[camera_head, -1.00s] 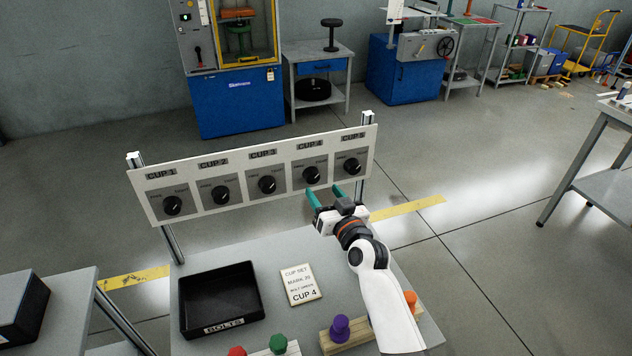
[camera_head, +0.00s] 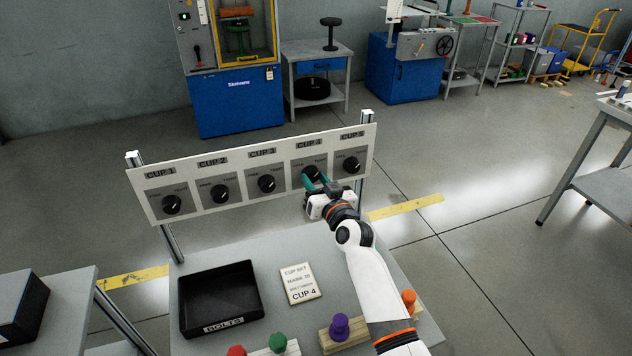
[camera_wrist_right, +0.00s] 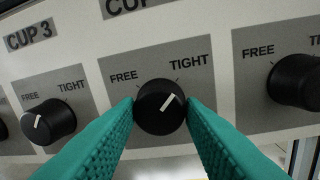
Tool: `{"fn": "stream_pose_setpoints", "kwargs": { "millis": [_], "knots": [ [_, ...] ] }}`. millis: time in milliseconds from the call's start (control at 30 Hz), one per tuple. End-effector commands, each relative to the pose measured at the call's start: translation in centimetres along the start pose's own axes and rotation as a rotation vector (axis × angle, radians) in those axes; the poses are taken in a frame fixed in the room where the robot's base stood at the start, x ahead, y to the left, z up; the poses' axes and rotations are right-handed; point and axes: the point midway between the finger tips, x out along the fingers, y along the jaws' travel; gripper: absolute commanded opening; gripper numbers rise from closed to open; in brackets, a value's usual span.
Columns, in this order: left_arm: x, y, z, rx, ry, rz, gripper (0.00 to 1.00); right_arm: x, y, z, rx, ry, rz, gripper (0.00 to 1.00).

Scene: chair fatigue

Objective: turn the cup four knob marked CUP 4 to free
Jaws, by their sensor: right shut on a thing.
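The CUP 4 knob (camera_head: 311,173) is a round black knob on the white panel (camera_head: 240,193), under a CUP 4 label. My right gripper (camera_head: 315,180), with teal fingers, is shut on it. In the right wrist view the knob (camera_wrist_right: 160,106) sits between the two fingertips (camera_wrist_right: 160,112), and its white mark points up and right, toward TIGHT. FREE is printed to the upper left of the knob. My left gripper is not in view.
The CUP 3 knob (camera_head: 267,184) and CUP 5 knob (camera_head: 351,165) flank it closely. Below the panel, a grey table holds a black BOLTS tray (camera_head: 217,325), a CUP 4 card (camera_head: 300,283) and coloured knobs on wooden blocks, including a purple one (camera_head: 340,326).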

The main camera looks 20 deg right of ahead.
Motion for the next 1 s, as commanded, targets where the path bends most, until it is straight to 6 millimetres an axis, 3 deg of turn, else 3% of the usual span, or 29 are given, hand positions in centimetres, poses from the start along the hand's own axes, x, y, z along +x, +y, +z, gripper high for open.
{"fn": "stream_pose_setpoints", "kwargs": {
  "millis": [467, 1000],
  "knots": [
    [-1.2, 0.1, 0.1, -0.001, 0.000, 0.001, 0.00, 0.0, 0.1, 0.2, -0.149, 0.016, -0.001, 0.13],
    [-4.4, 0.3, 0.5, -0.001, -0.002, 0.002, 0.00, 0.0, 0.1, 0.3, -0.642, 0.059, -0.009, 0.13]
  ]
}}
